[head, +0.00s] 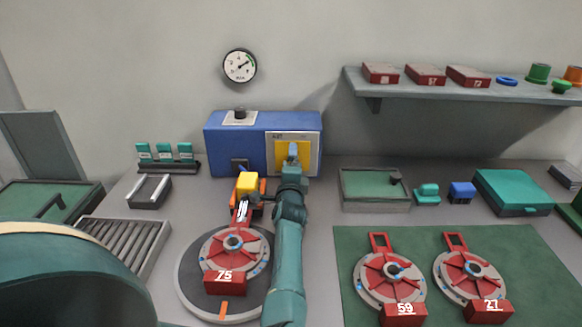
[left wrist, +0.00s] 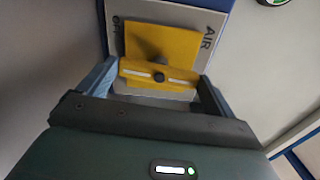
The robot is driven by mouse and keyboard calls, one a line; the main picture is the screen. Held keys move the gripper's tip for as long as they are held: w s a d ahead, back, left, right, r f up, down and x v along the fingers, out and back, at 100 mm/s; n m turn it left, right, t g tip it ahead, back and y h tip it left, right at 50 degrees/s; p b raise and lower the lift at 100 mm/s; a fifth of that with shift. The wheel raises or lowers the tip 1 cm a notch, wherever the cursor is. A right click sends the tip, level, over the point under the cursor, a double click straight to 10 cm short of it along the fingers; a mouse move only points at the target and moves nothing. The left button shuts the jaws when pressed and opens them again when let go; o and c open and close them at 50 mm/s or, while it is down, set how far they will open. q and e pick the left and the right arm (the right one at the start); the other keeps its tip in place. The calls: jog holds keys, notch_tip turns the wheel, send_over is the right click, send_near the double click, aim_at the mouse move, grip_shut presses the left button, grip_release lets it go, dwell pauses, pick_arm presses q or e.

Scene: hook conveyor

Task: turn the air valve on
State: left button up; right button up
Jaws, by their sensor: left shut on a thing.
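The air valve is on the white panel (head: 314,140) at the right of the blue box (head: 225,150) against the back wall. It has a yellow plate (left wrist: 150,42) and a yellow bar handle (left wrist: 158,75) with a dark centre knob. The lettering AIR shows on the panel in the left wrist view. My left gripper (head: 293,152) is at the valve and hides part of it in the head view. In the left wrist view my left gripper (left wrist: 157,84) has its fingers at the two ends of the handle, shut on it. My right gripper is not in view.
A round gauge (head: 240,66) hangs on the wall above. A red part marked 75 (head: 226,286) sits on a round turntable (head: 190,290) beside my arm. Two similar parts (head: 403,310) (head: 488,311) lie on a green mat (head: 540,260). A shelf (head: 440,91) holds red blocks.

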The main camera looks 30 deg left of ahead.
pick_arm(q)
jog(key=shift+r+n, duration=0.15)
jog(key=shift+n, duration=0.55)
jog(key=o, duration=0.7)
